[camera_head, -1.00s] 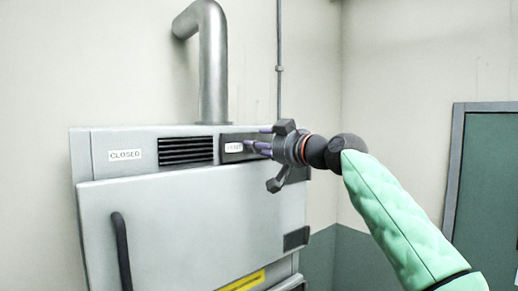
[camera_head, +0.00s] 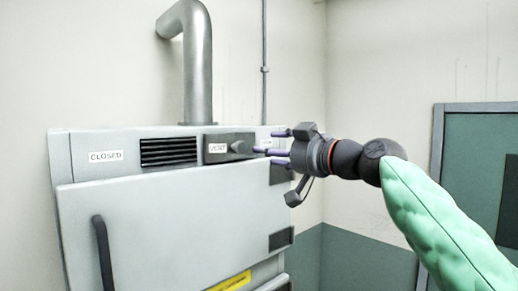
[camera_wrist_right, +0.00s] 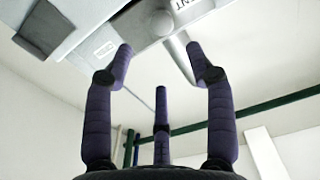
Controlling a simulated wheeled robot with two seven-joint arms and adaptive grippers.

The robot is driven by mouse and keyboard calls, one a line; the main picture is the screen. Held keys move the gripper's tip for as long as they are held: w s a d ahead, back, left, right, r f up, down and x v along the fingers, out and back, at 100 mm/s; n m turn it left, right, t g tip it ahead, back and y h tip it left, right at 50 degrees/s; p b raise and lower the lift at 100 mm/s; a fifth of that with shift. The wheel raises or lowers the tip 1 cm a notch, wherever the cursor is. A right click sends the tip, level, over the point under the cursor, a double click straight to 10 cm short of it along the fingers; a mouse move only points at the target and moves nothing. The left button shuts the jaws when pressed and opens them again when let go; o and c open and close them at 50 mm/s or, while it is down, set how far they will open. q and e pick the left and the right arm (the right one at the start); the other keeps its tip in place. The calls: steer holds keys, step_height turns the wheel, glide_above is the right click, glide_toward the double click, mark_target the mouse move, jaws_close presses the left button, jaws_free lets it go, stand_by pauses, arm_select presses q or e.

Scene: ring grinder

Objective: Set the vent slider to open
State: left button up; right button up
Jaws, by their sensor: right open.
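The vent slider (camera_head: 216,149) is a dark plate with a white "VENT" label and a round grey knob (camera_head: 239,147). It sits right of the uncovered black grille (camera_head: 168,151), at the end away from the "CLOSED" label (camera_head: 105,156). My right gripper (camera_head: 268,147) is open and empty, with its purple fingertips just right of the knob, apparently clear of it. The fingers partly hide a white label at the right end. In the right wrist view, the spread fingers (camera_wrist_right: 158,52) point up towards the knob (camera_wrist_right: 160,21). My left gripper is not in view.
The grey cabinet door (camera_head: 170,225) with a dark handle (camera_head: 103,252) is below the slider. A metal pipe (camera_head: 197,70) rises behind the cabinet. A green-framed panel (camera_head: 475,160) stands at right. The space right of the cabinet is free.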

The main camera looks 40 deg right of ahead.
steer(key=shift+s+d, duration=0.1)
steer(key=shift+s, duration=1.1)
